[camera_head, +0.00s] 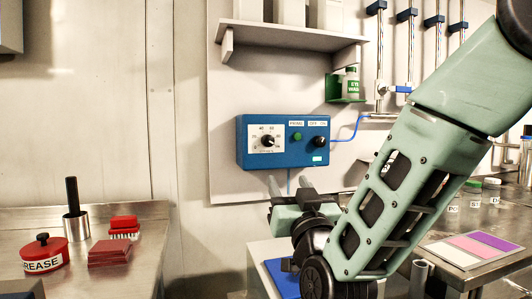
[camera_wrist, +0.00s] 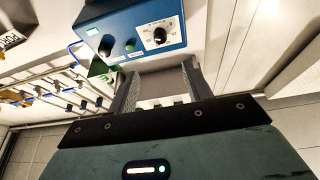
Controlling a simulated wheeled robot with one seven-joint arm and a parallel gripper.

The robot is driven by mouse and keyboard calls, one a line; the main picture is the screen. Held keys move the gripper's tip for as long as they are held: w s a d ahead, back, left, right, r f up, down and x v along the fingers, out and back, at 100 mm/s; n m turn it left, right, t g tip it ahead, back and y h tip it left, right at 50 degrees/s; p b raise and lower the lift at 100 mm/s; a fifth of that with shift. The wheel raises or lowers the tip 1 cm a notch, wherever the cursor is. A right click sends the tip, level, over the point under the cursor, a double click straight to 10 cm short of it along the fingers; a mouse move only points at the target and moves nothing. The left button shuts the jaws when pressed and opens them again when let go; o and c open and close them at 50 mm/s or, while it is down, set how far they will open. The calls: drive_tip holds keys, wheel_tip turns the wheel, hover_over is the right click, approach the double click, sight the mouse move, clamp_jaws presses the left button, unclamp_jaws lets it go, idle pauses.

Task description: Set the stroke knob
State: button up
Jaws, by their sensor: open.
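A blue control box (camera_head: 285,156) is fixed to the pale wall panel; it also shows upside down in the wrist view (camera_wrist: 182,18). At its left in the head view is a black knob (camera_head: 267,141) on a white dial with a numbered scale, apparently the stroke knob; it also shows in the wrist view (camera_wrist: 159,35). My gripper (camera_head: 288,184) is open and empty below the box, apart from the knob. In the wrist view, its fingers (camera_wrist: 160,69) spread below the dial.
A shelf (camera_head: 285,36) overhangs the box. A green eyewash holder (camera_head: 345,88) and a blue hose (camera_head: 352,133) are at its right. A coloured chart (camera_head: 478,248) lies on the right bench.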

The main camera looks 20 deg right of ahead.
sight(269, 144)
drive_tip(key=p+x, duration=0.2)
drive_tip(key=x, duration=1.4)
drive_tip(key=shift+w, duration=0.3)
drive_tip(key=c, duration=1)
